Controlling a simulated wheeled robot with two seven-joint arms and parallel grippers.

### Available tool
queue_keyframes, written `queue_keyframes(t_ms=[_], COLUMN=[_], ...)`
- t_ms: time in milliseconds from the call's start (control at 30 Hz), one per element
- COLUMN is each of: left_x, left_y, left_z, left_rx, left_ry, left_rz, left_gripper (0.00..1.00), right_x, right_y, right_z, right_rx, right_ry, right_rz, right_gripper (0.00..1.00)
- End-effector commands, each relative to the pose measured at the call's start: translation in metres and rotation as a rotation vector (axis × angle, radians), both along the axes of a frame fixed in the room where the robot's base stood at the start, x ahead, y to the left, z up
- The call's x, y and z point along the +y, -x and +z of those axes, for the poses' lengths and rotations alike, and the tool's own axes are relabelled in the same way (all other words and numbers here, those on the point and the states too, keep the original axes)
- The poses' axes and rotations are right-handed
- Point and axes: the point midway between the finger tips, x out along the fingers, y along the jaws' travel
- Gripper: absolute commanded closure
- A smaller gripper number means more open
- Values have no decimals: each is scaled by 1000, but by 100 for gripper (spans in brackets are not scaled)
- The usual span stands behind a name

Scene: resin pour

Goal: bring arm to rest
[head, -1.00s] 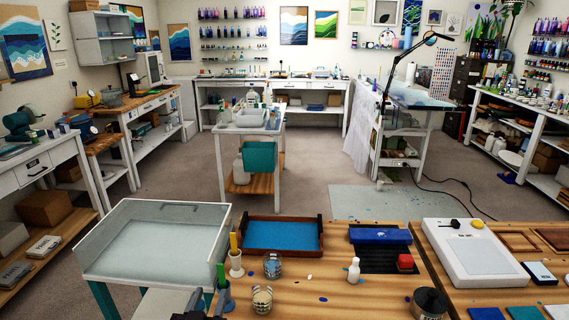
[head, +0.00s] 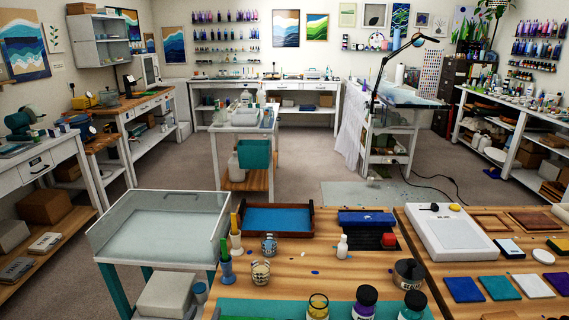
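The task's object is my own arm. Only a small dark piece of my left gripper (head: 217,313) shows at the bottom edge of the head view, beside the left end of the wooden workbench (head: 320,262). Its fingers cannot be made out, so I cannot tell whether it is open or shut. Nothing is seen held in it. My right gripper is not in view.
Bottles and jars stand at the bench's near edge on a teal mat (head: 260,310). A blue-lined tray (head: 279,219), a small white bottle (head: 342,246) and a dark pot (head: 408,272) stand further back. A white-walled table (head: 160,225) is at the left.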

Motion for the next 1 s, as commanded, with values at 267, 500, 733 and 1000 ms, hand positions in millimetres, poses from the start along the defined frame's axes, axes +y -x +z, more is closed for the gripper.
queue_keyframes(t_ms=[267, 500, 733, 1000], left_x=[-1, 3, 10, 20], left_y=[39, 101, 155, 207], left_z=[-27, -49, -55, -57], left_rx=[278, 608, 846, 1058], left_ry=[-14, -56, -101, -151], left_rz=[-23, -58, -82, -100], left_gripper=[60, 60, 60, 60], right_x=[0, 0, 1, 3], right_y=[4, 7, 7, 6], right_z=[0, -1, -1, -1], right_rx=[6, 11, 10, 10], right_ry=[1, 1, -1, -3], right_rz=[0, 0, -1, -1], right_gripper=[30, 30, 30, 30])
